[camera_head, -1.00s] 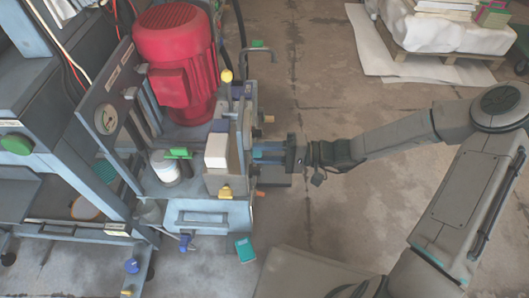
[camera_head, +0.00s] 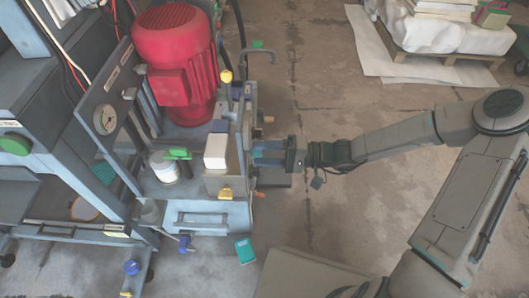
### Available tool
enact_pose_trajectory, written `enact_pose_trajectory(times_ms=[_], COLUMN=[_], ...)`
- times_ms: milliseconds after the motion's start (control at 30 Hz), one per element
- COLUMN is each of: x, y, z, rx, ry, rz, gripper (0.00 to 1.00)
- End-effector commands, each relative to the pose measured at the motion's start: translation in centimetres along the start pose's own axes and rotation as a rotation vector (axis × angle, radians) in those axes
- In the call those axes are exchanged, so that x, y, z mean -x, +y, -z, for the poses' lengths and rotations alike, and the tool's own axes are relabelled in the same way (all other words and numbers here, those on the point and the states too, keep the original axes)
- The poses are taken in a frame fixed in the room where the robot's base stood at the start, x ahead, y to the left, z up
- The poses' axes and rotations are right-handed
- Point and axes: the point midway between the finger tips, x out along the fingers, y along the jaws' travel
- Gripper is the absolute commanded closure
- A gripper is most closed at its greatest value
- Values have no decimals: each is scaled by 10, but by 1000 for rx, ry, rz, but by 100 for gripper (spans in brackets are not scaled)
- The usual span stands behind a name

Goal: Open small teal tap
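My gripper (camera_head: 268,153) is at the right side of the press unit, with its bluish fingers pointing left at the unit's side. I cannot make out a small teal tap; the fingers cover that part of the side. The gap between the fingertips is too small to judge, so I cannot tell whether they hold anything. A teal block-like item (camera_head: 245,250) is low in the picture, just right of the unit's front corner.
The red motor (camera_head: 173,50) stands on the unit. A green lever (camera_head: 177,153), a white block (camera_head: 216,151) and a yellow knob (camera_head: 226,76) are near. A green-topped bent pipe (camera_head: 258,44) sticks out behind. A loaded pallet (camera_head: 440,55) is at the back right. Floor between is clear.

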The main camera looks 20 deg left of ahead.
Motion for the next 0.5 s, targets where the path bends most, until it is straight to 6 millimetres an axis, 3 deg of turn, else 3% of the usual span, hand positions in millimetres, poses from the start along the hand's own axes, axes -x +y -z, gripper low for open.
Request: enact_pose_trajectory(times_ms=[267, 500], x=[4, 47], y=[-2, -4], z=[1, 2], rx=[-1, -1], ry=[1, 7], rz=[1, 0], gripper=[44, 44])
